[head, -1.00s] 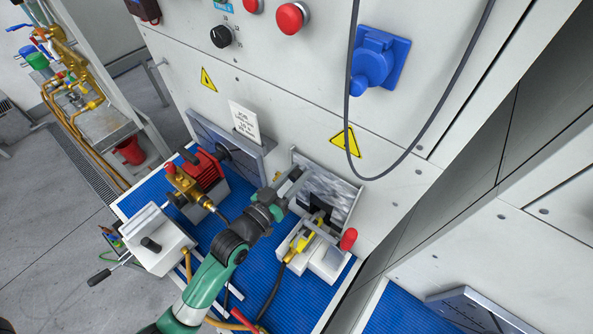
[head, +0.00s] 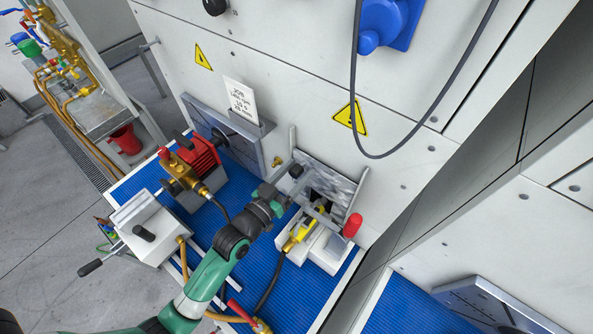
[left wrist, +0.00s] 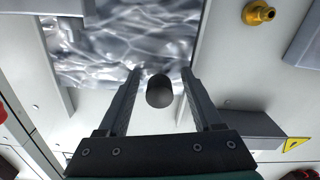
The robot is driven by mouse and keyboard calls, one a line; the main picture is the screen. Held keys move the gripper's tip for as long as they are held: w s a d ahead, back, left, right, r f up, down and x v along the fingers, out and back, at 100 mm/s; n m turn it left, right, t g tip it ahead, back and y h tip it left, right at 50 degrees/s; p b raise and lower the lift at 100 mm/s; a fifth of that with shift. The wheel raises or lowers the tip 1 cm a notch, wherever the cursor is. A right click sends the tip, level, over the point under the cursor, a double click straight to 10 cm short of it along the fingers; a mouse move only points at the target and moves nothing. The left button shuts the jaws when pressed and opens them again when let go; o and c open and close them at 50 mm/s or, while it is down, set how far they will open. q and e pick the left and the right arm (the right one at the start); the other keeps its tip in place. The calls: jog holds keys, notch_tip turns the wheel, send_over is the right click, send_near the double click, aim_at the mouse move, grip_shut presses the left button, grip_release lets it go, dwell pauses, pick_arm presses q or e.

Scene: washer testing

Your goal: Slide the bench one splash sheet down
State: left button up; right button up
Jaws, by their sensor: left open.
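The splash sheet (head: 328,176) is a clear, rippled panel upright against the white wall at the back of the blue bench; it fills the upper left of the left wrist view (left wrist: 125,45). A dark round knob (left wrist: 159,92) shows between the fingers of my left gripper (left wrist: 161,72). These fingers are open, one on each side of the knob, with gaps visible. In the head view my left gripper (head: 295,192) is in front of the sheet's left side. My right gripper is not in view.
A white fixture (head: 327,250) with a yellow tool (head: 299,232) and a red knob (head: 352,225) stands just below the sheet. A red and brass pump (head: 198,160) and a white box (head: 144,228) are to the left. A dark cable (head: 438,122) hangs above right.

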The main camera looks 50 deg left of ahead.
pick_arm(q)
jog(key=shift+s, duration=0.1)
jog(key=s+d, duration=0.1)
jog(key=s, duration=1)
jog(key=shift+s+d+b, duration=0.15)
jog(key=shift+d+b, duration=0.25)
